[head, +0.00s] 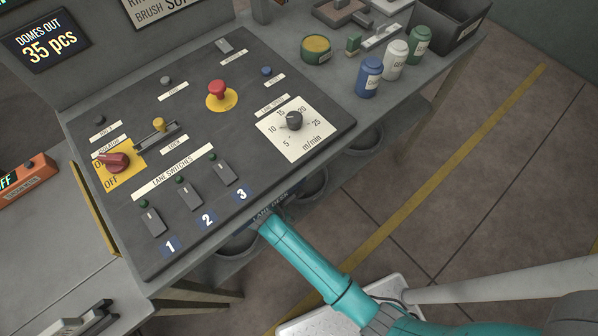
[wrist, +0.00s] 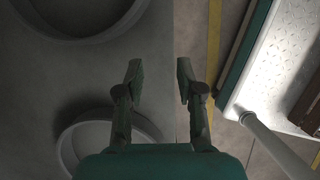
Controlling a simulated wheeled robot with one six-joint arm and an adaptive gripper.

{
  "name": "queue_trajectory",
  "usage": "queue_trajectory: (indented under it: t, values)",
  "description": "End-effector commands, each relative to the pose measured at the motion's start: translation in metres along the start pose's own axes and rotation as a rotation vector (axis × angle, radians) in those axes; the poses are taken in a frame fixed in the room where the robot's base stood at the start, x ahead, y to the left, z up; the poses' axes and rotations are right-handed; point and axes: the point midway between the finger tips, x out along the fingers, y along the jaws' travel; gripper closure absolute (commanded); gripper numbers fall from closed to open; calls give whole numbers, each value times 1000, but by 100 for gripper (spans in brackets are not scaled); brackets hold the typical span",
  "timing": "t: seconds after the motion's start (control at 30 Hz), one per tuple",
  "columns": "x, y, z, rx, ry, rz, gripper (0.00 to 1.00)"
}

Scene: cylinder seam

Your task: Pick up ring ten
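Several large grey round rings or tubs stand below the desk, and I cannot read a number on any, so I cannot tell which is ring ten. In the head view one (head: 312,186) shows under the front edge, with others (head: 366,138) (head: 238,246) to either side. In the wrist view one grey ring (wrist: 68,150) is at lower left and another (wrist: 85,38) is at upper left, both cut off. My gripper (wrist: 160,72) is open and empty, just right of the rings.
The control desk (head: 340,125) overhangs the rings, with switches, a red button (head: 217,90) and a speed dial (head: 294,121). Blue, white and green containers (head: 395,60) stand at its right end. The floor (head: 470,190) right of the desk is mostly clear.

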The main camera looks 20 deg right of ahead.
Motion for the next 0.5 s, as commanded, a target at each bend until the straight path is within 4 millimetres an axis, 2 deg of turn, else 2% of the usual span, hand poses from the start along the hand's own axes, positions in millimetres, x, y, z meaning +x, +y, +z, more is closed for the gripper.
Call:
queue_trajectory:
  t: [0.17, 0.5]
  values:
    - [0, 4, 8, -20, -6, -17, 63]
    - [22, 4, 63, -14, -6, -17, 63]
